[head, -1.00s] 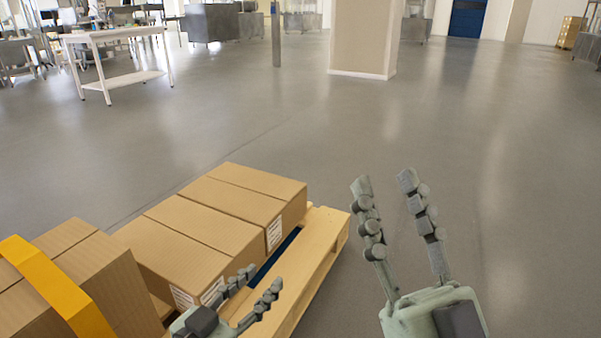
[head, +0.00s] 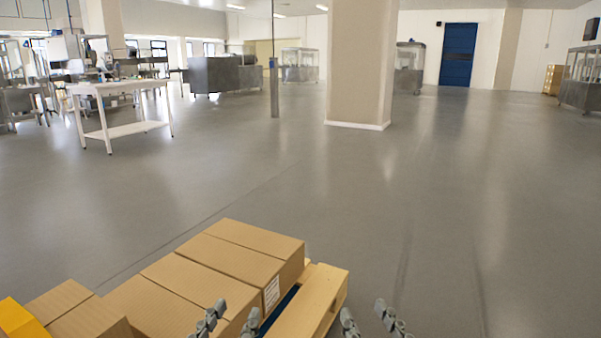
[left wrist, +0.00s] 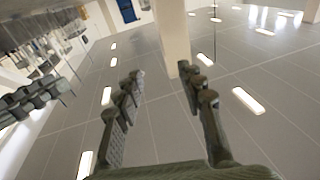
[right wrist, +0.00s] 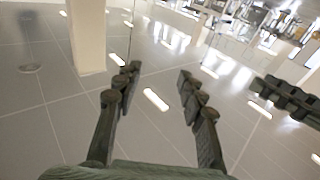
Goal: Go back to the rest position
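My left gripper (head: 235,315) shows at the bottom edge of the head view, in front of the boxes. Only its fingertips are in that picture. In the left wrist view its two fingers (left wrist: 163,78) stand wide apart with nothing between them. My right gripper (head: 365,316) is at the bottom edge of the head view, right of the pallet, over bare floor, with only its fingertips visible. In the right wrist view its fingers (right wrist: 158,75) are also spread and empty. Neither gripper holds anything.
Brown cardboard boxes (head: 245,262) lie on a wooden pallet (head: 322,292) at the lower left. A yellow part (head: 18,322) is in the corner. A white table (head: 120,88) and a pillar (head: 358,65) stand farther back. The floor to the right is clear.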

